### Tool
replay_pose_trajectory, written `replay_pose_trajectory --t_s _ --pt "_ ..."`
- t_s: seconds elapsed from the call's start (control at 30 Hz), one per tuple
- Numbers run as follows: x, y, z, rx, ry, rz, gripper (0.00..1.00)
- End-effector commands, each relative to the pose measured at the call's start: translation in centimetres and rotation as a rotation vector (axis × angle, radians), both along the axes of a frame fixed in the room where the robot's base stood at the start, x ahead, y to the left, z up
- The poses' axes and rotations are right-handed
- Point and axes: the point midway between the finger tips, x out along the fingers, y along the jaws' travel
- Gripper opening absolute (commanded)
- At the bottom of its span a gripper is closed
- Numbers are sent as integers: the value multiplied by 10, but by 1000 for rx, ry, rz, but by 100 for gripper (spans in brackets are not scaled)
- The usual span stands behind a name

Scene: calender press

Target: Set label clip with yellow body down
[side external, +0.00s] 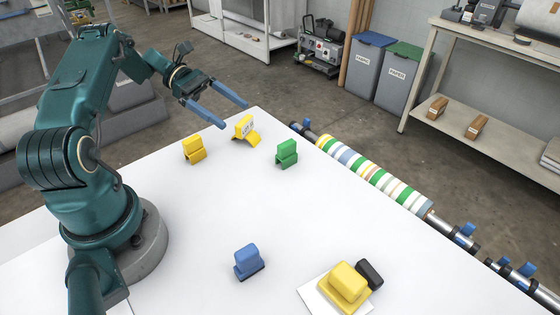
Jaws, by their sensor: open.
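My gripper (228,108) is open and empty, with its two blue fingers spread above the back of the white table. A yellow clip with a white label face (244,127) sits tilted on the table just below and right of the fingertips. A plain yellow clip (194,151) stands upright to its left. A green clip (286,153) stands to its right. No clip touches the fingers as far as I can see.
A blue block (248,260) is at the front middle. A yellow block (346,284) and a black piece (369,273) are on a white pad (318,292). A striped roller (375,176) runs along the table's right edge. The table middle is clear.

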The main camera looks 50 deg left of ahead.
Motion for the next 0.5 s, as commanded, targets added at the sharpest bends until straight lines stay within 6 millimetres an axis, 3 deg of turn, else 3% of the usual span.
replay_pose_trajectory --t_s 0.3,0.5 --pt "-8 20 9 1 0 -1 96" --pt "-2 5 25 99 -15 -83 96"
